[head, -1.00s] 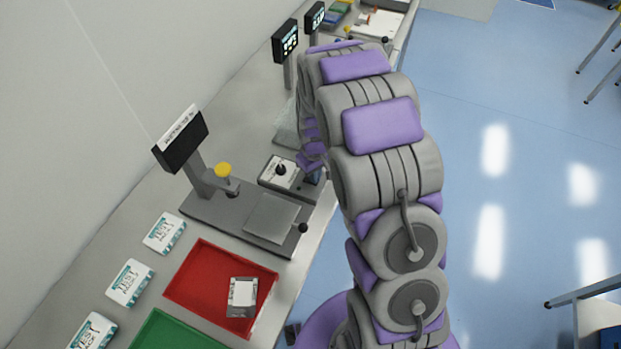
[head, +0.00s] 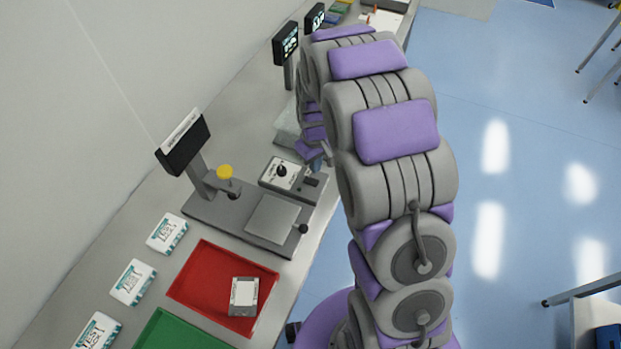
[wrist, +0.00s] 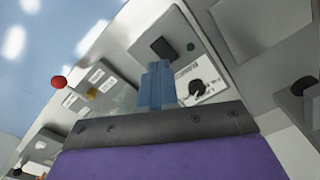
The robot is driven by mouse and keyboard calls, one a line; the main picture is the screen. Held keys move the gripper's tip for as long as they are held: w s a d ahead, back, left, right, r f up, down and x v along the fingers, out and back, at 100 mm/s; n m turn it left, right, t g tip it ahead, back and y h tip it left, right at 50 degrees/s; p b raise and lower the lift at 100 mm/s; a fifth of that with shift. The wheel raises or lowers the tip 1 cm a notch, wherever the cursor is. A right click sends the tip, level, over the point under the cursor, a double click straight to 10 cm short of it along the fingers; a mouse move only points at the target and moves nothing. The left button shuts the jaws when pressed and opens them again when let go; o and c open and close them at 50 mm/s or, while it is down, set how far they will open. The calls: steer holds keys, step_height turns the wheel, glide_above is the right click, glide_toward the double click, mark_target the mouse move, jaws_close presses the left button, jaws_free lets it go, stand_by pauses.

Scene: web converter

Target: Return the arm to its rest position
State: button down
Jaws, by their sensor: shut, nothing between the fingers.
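My grey and purple arm (head: 395,130) arches up from the lower middle of the head view. Its far end bends down over the bench edge. My gripper (head: 326,152) is partly hidden behind the arm links there, near the small control box. In the wrist view my gripper (wrist: 157,70) shows its blue fingers together with nothing between them. The fingers point toward the bench top beside the control box with a black knob (wrist: 196,88). I cannot tell the exact gap between fingertips and bench.
The control box (head: 280,173) and the station with a dark screen (head: 183,145) stand left of the arm. A red tray (head: 205,285) holds one small pack (head: 243,292). A green tray (head: 170,335) and several white packs lie nearer. The blue floor (head: 480,130) at right is open.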

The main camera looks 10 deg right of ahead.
steer(key=shift+r, duration=0.4)
steer(key=shift+s, duration=0.1)
steer(key=s+r+m+b, duration=0.1)
steer(key=s+r, duration=0.5)
steer(key=s, duration=0.2)
steer(key=s+r+m+b, duration=0.1)
steer(key=s+r+m, duration=0.1)
steer(key=s+r, duration=0.45)
steer(key=s+r+m+g+b, duration=0.1)
steer(key=s+b, duration=0.1)
steer(key=s, duration=1.7)
steer(key=shift+s+m+g, duration=0.35)
steer(key=shift+m+g, duration=0.05)
steer(key=shift+w+r, duration=0.1)
steer(key=shift+w, duration=0.05)
